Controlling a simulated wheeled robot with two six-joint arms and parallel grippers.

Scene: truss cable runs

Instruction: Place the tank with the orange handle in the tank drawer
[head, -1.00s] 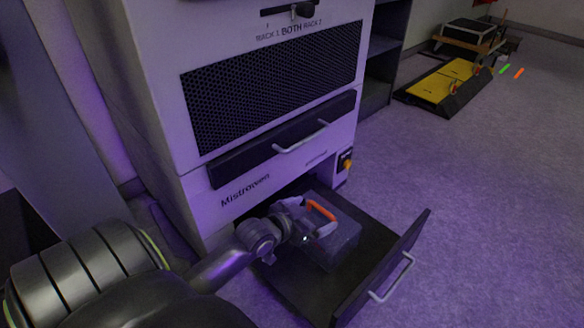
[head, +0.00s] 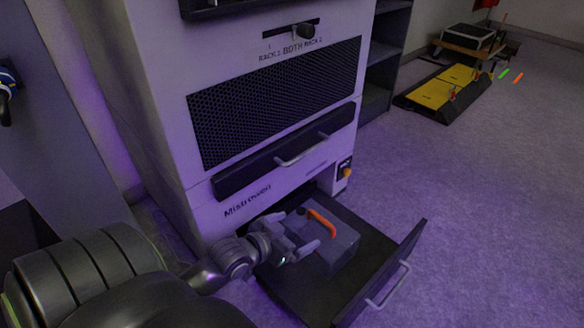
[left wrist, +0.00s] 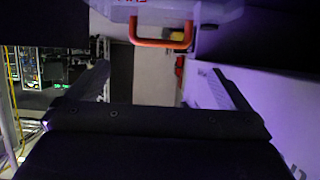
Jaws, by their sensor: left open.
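The tank (head: 338,246) is a grey box with an orange handle (head: 321,222) on top. It sits inside the pulled-out tank drawer (head: 380,243) at the bottom of the white cabinet. My left gripper (head: 300,246) is open beside the tank's left side, apart from the handle. In the left wrist view the orange handle (left wrist: 161,42) shows at the top, beyond the two open fingers (left wrist: 160,85), with nothing between them. My right gripper is not in view.
The cabinet (head: 245,200) has a second, closed drawer front with a handle (head: 302,150) above the open drawer. An orange knob (head: 346,171) is at its right edge. A yellow and black platform (head: 447,88) lies far right.

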